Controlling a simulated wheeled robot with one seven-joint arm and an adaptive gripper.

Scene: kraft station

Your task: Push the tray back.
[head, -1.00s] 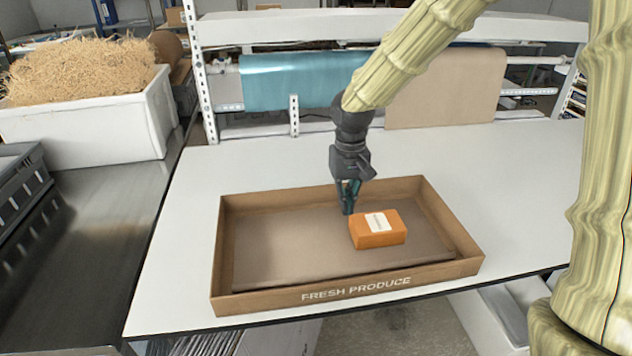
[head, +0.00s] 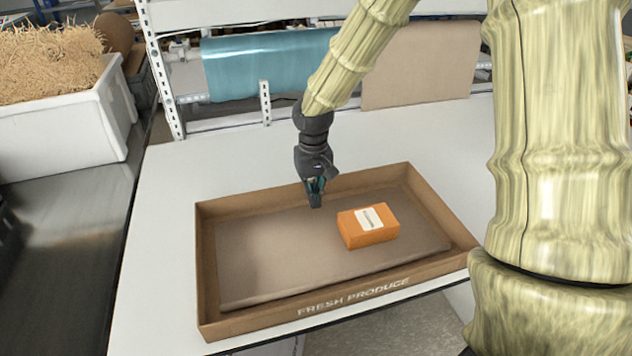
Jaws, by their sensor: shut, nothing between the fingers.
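A shallow brown cardboard tray (head: 262,318) marked "FRESH PRODUCE" lies on the white table, its front wall close to the table's front edge. An orange box (head: 370,237) with a white label sits inside it, right of centre toward the back. My gripper (head: 316,203) points down with its fingers together and empty. It is at the back part of the tray, in front of the far wall in the picture and left of the orange box, with a gap between them. I cannot tell whether the fingertips touch the tray.
The white tabletop (head: 220,158) is clear behind the tray, up to a metal rack with a blue roll (head: 262,65) and a brown paper sheet (head: 420,65). A white bin of straw (head: 60,130) stands on the dark counter (head: 70,215) at left.

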